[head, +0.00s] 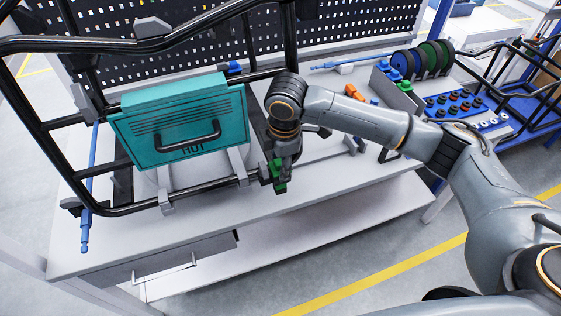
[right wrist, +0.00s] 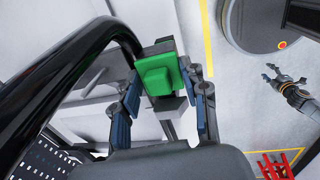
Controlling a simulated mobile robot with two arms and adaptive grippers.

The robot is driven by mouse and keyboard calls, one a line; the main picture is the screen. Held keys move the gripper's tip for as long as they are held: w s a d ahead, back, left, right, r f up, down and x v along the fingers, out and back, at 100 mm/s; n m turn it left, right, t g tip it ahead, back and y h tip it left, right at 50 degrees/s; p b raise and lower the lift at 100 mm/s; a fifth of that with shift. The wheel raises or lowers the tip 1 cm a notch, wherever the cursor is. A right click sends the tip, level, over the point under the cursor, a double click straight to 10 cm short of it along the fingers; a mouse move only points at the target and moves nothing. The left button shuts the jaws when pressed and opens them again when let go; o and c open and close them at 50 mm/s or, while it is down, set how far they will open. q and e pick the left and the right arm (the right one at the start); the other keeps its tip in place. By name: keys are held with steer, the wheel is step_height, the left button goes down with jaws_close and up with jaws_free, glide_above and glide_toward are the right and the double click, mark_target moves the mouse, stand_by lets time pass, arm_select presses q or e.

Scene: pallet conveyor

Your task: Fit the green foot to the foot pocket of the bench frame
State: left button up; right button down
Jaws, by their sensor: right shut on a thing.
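The bench frame, a black tubular frame (head: 130,208), stands on the grey workbench around a teal box. My right gripper (head: 279,172) is at the frame's front right corner, pointing down. It is shut on the green foot (head: 280,187), which also shows between the blue-grey fingers in the right wrist view (right wrist: 156,74). The foot is right beside the end of the lower front tube; I cannot tell whether it touches the frame or sits in the pocket. The foot pocket is not clearly visible. My left gripper (right wrist: 271,76) shows small in the right wrist view, fingers apart and empty.
The teal box (head: 185,125) with a black handle is inside the frame. A blue rod (head: 88,190) is at the left. Discs (head: 422,60) and a blue rack (head: 462,103) are at the back right. The bench front right of the foot (head: 330,180) is clear.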

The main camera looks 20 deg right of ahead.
steer(key=c, duration=0.6)
jaws_free()
steer(key=r, duration=0.4)
steer(key=s+r, duration=0.1)
steer(key=r, duration=0.7)
steer(key=shift+s, duration=0.3)
steer(key=shift+f, duration=0.1)
